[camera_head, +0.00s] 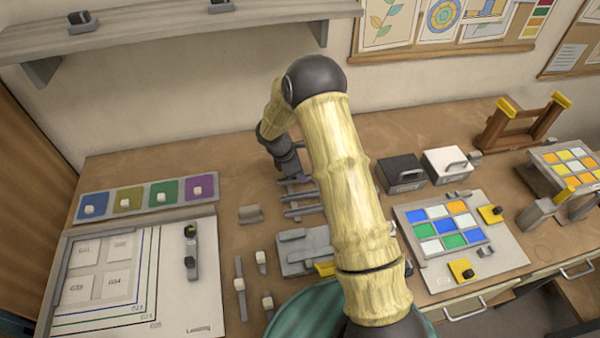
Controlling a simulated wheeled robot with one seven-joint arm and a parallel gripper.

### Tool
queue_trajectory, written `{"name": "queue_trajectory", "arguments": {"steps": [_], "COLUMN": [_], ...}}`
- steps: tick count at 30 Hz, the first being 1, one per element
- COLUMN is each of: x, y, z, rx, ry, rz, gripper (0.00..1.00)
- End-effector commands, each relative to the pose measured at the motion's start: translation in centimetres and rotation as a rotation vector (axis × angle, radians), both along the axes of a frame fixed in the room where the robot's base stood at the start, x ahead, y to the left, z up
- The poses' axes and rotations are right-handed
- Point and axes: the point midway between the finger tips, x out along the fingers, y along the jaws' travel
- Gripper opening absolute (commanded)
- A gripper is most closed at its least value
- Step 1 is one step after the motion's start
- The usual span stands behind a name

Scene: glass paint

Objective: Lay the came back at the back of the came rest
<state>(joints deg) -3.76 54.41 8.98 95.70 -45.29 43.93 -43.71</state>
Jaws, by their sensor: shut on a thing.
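My gripper (294,176) is at the back middle of the bench, pointing down over a small grey rack of bars that looks like the came rest (292,197). It is shut on a thin grey piece, which I take to be the came; the fingers and arm hide most of it. Grey bars lie side by side across the rest in front of the gripper. My arm covers the right end of the rest. I cannot tell whether the held came touches the rest.
A grey block (250,214) stands left of the rest, and a grey fixture (305,248) in front. A dark box (401,173) and a white box (446,163) stand to the right. A coloured glass panel (445,227) lies front right. A tray of coloured squares (147,194) lies left.

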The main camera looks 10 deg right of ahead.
Motion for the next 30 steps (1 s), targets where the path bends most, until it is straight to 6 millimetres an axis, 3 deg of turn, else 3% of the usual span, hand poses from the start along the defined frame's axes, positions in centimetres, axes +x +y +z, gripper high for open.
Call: {"name": "queue_trajectory", "arguments": {"steps": [15, 16, 19, 30], "x": [0.0, 0.0, 0.0, 0.0], "y": [0.0, 0.0, 0.0, 0.0], "z": [-1.8, -1.7, -1.6, -1.4], "rx": [0.0, 0.0, 0.0, 0.0], "ry": [-0.001, -0.001, -0.001, 0.0], "rz": [0.0, -0.001, -0.001, 0.0], "gripper": [0.0, 0.19, 0.39, 0.4]}}
